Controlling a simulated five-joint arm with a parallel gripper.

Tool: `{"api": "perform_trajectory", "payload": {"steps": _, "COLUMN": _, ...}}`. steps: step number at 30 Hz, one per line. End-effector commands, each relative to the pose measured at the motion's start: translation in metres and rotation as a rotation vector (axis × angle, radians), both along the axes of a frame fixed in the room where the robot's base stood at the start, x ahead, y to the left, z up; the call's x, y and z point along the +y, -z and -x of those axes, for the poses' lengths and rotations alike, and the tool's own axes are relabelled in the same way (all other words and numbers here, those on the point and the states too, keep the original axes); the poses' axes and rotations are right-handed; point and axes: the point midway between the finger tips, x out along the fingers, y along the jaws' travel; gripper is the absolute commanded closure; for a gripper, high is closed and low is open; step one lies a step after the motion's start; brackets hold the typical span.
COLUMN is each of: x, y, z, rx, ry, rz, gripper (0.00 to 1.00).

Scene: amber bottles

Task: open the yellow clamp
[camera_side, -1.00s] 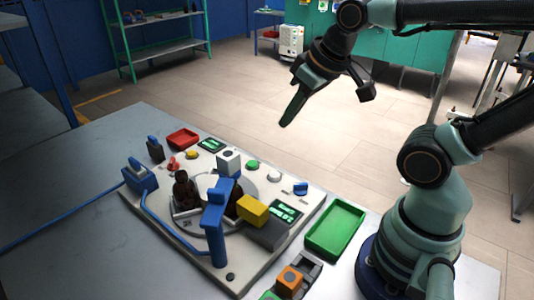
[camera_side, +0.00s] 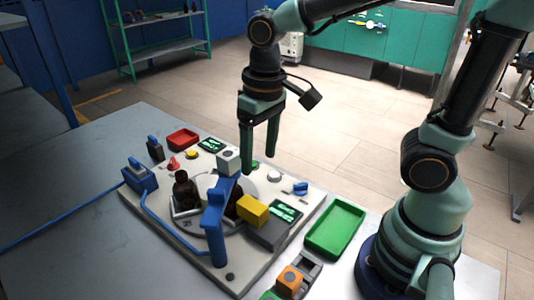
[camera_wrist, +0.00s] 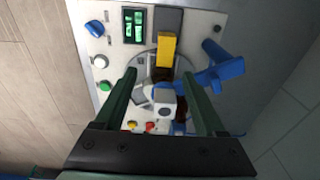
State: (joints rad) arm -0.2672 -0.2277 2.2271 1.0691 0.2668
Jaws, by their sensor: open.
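The yellow clamp (camera_side: 252,210) is a yellow block on a dark grey base (camera_side: 267,235), at the right side of the white fixture plate. Its yellow end points toward the round turntable and a dark amber bottle (camera_side: 232,206), partly hidden by a blue post. In the wrist view the yellow clamp (camera_wrist: 167,49) lies just beyond the fingertips, its grey base (camera_wrist: 168,19) at the top edge. I cannot tell whether it touches the bottle. My gripper (camera_side: 259,162) points down, open and empty, above the far side of the plate. Another amber bottle (camera_side: 185,191) stands at the turntable's left.
A blue post with an arm (camera_side: 214,225) rises in front of the turntable. A white-grey cube-topped part (camera_side: 228,162) stands close below my gripper. A green tray (camera_side: 335,228) lies right of the plate, a red tray (camera_side: 182,139) at the back left. A blue knob (camera_side: 301,188) sits nearby.

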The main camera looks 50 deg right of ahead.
Motion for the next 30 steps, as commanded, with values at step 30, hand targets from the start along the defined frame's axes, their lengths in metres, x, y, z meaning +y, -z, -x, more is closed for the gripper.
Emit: {"api": "perform_trajectory", "payload": {"steps": 30, "x": 0.014, "y": 0.126, "z": 0.002, "rx": 0.074, "ry": 0.0, "rz": 0.02, "gripper": 0.28}}
